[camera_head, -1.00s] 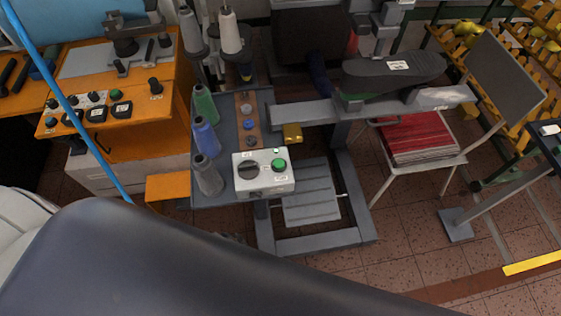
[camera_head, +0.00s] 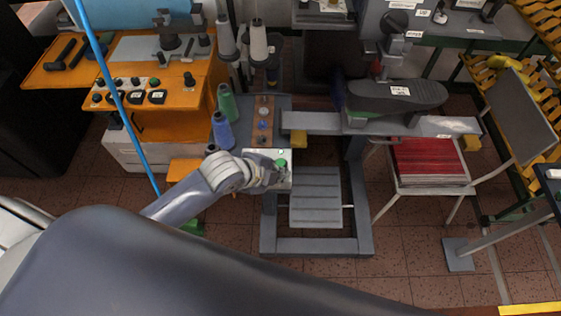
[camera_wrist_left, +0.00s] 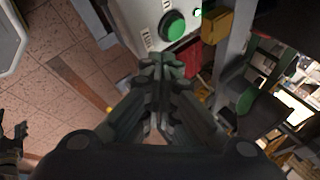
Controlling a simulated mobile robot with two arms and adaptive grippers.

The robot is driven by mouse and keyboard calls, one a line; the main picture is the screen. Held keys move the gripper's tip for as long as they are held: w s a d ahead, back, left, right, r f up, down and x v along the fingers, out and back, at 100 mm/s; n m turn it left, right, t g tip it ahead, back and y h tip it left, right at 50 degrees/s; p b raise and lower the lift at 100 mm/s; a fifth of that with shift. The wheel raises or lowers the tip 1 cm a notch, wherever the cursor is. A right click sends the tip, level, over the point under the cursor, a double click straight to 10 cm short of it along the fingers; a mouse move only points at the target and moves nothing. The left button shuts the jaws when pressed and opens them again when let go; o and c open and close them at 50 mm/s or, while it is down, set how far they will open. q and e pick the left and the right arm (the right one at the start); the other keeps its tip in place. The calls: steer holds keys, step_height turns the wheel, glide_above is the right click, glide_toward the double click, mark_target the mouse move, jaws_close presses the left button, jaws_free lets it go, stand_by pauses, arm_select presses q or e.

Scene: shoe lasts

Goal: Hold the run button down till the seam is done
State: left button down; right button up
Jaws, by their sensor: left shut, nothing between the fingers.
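The green run button (camera_head: 282,164) sits on the pale control box (camera_head: 286,183). It shows large and round in the left wrist view (camera_wrist_left: 173,26), on the box face (camera_wrist_left: 143,20). My left gripper (camera_head: 276,178) is in front of the box, hiding much of its face. In the left wrist view its fingers (camera_wrist_left: 159,64) are shut and empty. The tips lie just below the button in the picture, and I see no clear contact. A dark shoe (camera_head: 398,93) sits sole up on the machine arm (camera_head: 310,121).
Thread cones (camera_head: 223,131) stand left of the box. An orange bench (camera_head: 172,125) with controls is further left. A grey foot plate (camera_head: 316,196) lies below, and a chair with a red stack (camera_head: 428,160) stands right. A yellow block (camera_head: 299,138) hangs near the box.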

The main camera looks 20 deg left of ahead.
arm_select(q)
steer(key=w+a+r+m+h+p, duration=0.1)
steer(key=w+r+m, duration=0.5)
steer(key=m, duration=0.8)
steer(key=shift+w+a+r+t, duration=0.4)
steer(key=shift+a+r, duration=0.3)
steer(key=shift+r, duration=0.25)
steer(key=b, duration=0.7)
glide_above(278, 161)
step_height(278, 161, down, 8)
steer(key=shift+r, duration=0.2)
steer(key=shift+w+f+b, duration=0.1)
steer(key=shift+f+b, duration=0.35)
steer(key=shift+f, duration=0.1)
steer(key=shift+f, duration=0.2)
